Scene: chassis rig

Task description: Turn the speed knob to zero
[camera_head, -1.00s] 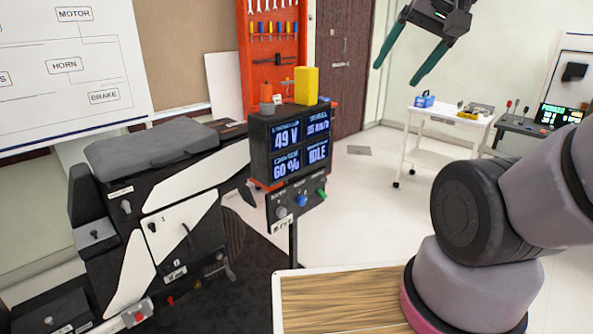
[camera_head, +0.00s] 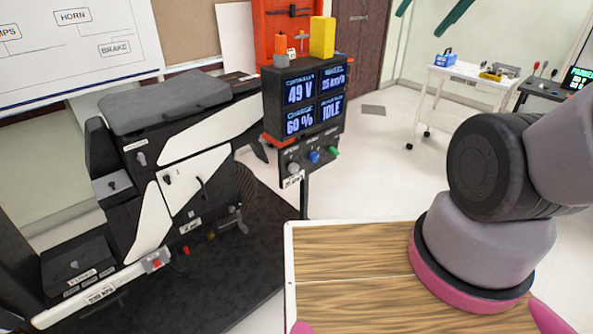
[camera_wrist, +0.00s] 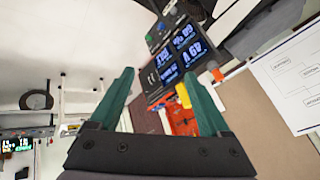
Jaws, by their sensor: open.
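A control panel (camera_head: 308,158) hangs on a post under a dark display box (camera_head: 303,100). It carries a grey knob (camera_head: 293,168), a blue knob (camera_head: 315,156) and a green knob (camera_head: 334,152). The small labels above them are too blurred to read surely. A tag under the grey knob seems to read 25 km/h, and the display also shows about 25 km/h. My gripper (camera_wrist: 158,80) is open and empty, its green fingers spread wide. Only its fingertips show at the top edge of the head view. It is well apart from the panel, which appears upside down in the wrist view.
A black and white scooter-like rig (camera_head: 170,170) stands left of the panel on a dark mat (camera_head: 215,290). A yellow block (camera_head: 322,37) sits on the display box. A white cart (camera_head: 445,115) stands at the back right. Floor between panel and cart is clear.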

